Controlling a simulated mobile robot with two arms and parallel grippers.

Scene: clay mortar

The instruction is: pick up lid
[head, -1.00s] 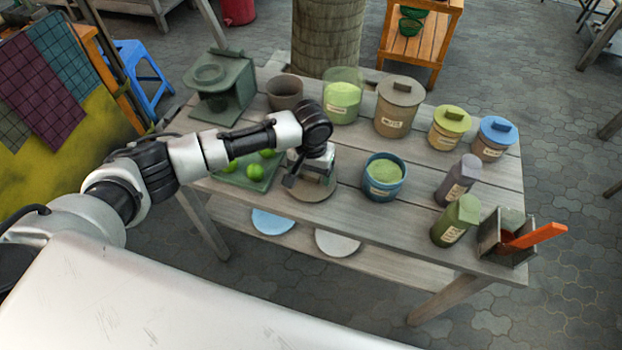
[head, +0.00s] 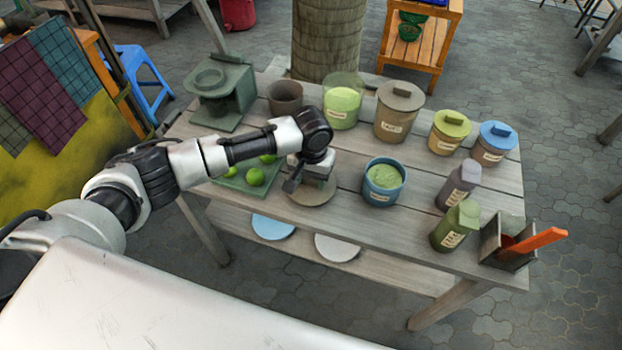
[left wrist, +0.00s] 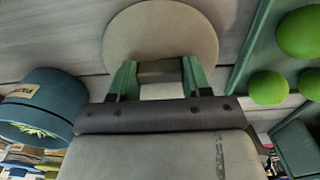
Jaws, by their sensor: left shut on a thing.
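The lid (head: 316,196) is a flat, round grey-brown disc with a block handle. It is at the front of the wooden table, between the lime tray and the blue jar. In the left wrist view the lid (left wrist: 160,22) fills the top middle, with its handle between two green fingers. My left gripper (left wrist: 160,78) is shut on that handle, from above in the head view. The hand (head: 312,165) hides part of the lid there. I cannot tell whether the lid touches the table. My right gripper is not in view.
An open blue jar (head: 383,190) of green powder stands right of the lid. A green tray (head: 228,183) with limes (head: 256,177) lies left. Behind stand a brown bowl (head: 285,97), a glass jar (head: 342,108) and a lidded brown jar (head: 397,112). Bottles (head: 457,186) stand at right.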

